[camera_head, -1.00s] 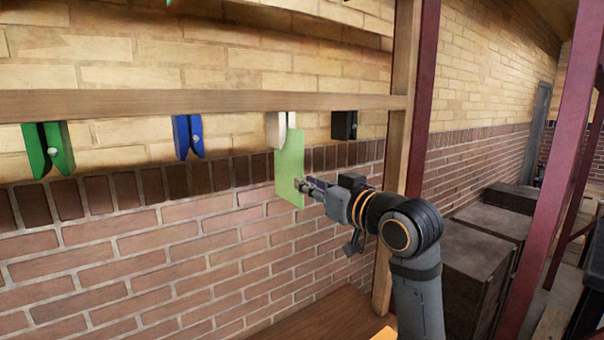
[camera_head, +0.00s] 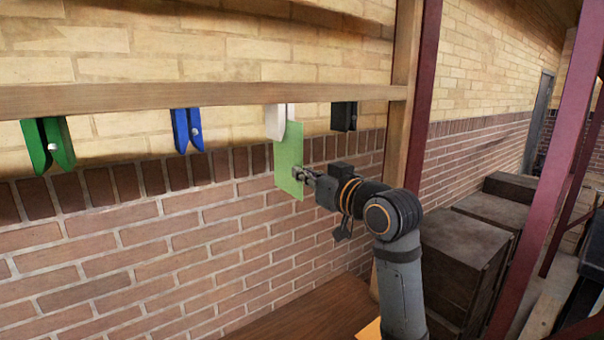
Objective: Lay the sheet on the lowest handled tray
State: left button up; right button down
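The light green sheet (camera_head: 287,150) hangs upright below the white clip (camera_head: 275,121), its top edge at the clip's jaws. My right gripper (camera_head: 299,175) reaches in from the right. Its fingertips are at the sheet's lower right edge and overlap it in this view. I cannot tell whether they are closed on it. My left gripper is not in view. No handled tray can be made out in this view.
Green (camera_head: 48,145), blue (camera_head: 187,130) and black (camera_head: 343,116) clips hang from the wooden rail (camera_head: 160,97). A brick wall stands behind. A brown wooden surface (camera_head: 310,312) lies below, with an orange piece (camera_head: 371,329) at the bottom edge. Dark crates (camera_head: 465,255) stand at right.

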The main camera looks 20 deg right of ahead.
jog(key=shift+f, duration=0.1)
notch_tip(320, 180, down, 5)
jog(key=b, duration=0.3)
jog(key=b+v, duration=0.2)
jog(key=v, duration=0.5)
dwell(0.4)
